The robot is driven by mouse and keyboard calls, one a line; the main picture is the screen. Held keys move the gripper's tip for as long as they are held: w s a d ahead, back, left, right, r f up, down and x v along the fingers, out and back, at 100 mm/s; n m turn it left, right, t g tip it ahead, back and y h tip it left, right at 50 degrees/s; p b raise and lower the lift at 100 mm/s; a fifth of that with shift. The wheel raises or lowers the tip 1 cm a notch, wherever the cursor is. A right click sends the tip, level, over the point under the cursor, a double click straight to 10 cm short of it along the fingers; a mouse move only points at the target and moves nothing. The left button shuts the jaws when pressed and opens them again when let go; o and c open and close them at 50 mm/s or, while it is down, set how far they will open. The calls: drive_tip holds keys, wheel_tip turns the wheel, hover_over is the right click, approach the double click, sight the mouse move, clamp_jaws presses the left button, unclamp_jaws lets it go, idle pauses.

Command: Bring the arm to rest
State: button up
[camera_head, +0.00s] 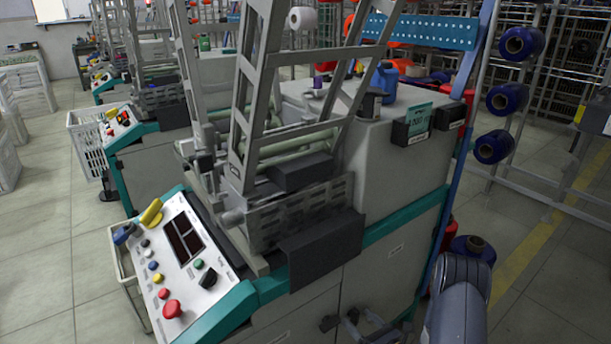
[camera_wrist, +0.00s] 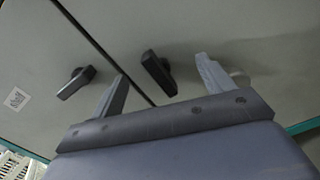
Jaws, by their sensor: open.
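My gripper (camera_wrist: 161,68) shows in the wrist view with its two grey fingers spread apart and nothing held between them. It faces the pale cabinet doors (camera_wrist: 215,25) of a winding machine. One black door handle (camera_wrist: 158,73) appears between the fingers, and another black handle (camera_wrist: 77,82) lies to the left. I cannot tell whether a finger touches the door. In the head view, part of my arm (camera_head: 458,300) is at the lower right, beside the winding machine (camera_head: 390,160).
The machine's control panel (camera_head: 180,260), with a red button (camera_head: 172,309), juts out at the left. A rack with blue bobbins (camera_head: 495,147) stands at the right. White crates (camera_head: 30,85) are at the far left. Floor is clear at lower left and lower right.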

drive_tip(key=shift+n+p, duration=0.45)
drive_tip(key=shift+n, duration=1.15)
